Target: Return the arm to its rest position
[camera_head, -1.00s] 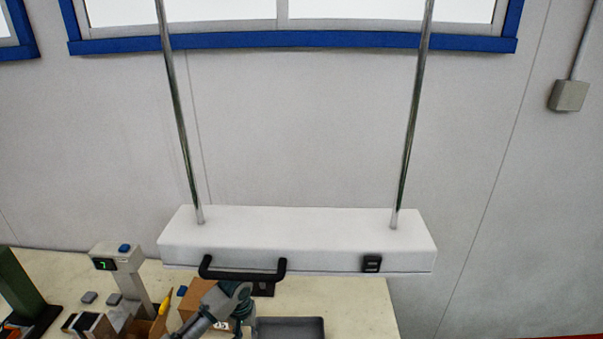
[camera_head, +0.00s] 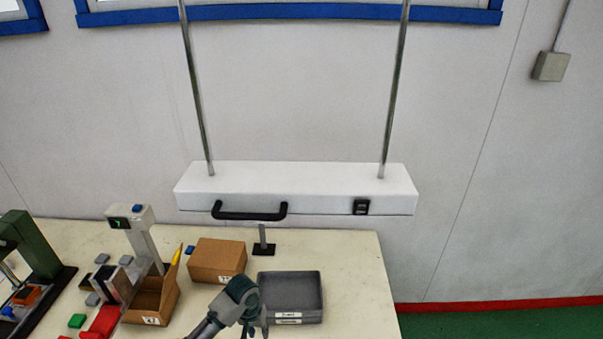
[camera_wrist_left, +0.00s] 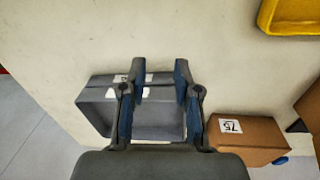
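My right gripper is not in view.
A closed cardboard box (camera_head: 218,258) and an open one (camera_head: 152,300) stand left of the tray. A white lamp housing (camera_head: 297,182) hangs above the table. A small stand (camera_head: 262,242) is behind the tray. The table's right part (camera_head: 360,270) is clear.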

